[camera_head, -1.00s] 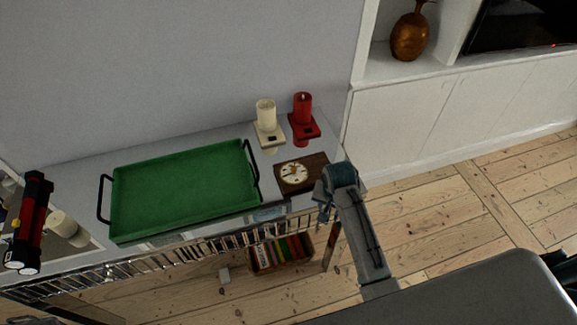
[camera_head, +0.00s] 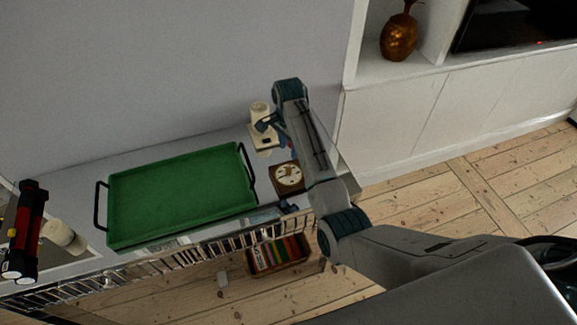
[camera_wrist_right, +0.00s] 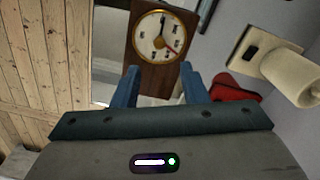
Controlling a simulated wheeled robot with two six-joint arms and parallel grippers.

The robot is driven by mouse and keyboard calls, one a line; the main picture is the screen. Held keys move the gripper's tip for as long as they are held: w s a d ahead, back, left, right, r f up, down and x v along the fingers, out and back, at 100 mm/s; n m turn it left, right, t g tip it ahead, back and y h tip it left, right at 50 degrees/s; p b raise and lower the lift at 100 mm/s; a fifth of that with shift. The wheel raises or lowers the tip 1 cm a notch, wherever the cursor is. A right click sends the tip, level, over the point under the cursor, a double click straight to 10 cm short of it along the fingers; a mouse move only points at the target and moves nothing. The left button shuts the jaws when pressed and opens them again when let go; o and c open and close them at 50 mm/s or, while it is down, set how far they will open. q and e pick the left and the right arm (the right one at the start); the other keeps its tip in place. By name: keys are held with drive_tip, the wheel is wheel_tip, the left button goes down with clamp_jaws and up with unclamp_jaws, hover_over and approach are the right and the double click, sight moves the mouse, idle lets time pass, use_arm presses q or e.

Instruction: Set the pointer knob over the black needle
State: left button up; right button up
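The dial is a brown wooden block with a round white face (camera_head: 289,177), lying on the grey shelf right of the green tray. In the right wrist view the dial (camera_wrist_right: 158,37) is beyond my fingers, near the top centre. A dark needle points up on its face, and a thin reddish needle slants to the lower right. In the head view my right arm partly hides this gripper. My left gripper is not in view.
The green tray (camera_head: 180,195) fills the shelf's middle. A cream candle on a holder (camera_head: 260,113) stands behind the dial; a red object (camera_wrist_right: 237,88) shows in the wrist view. A wire rail (camera_head: 180,262) runs along the front, with a box of books (camera_head: 278,253) below.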

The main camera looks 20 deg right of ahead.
sight(289, 169)
wheel_tip(289, 169, down, 9)
drive_tip(key=shift+r+p, duration=0.2)
drive_tip(key=shift+p, duration=0.95)
drive_tip(key=shift+f, duration=0.65)
clamp_jaws()
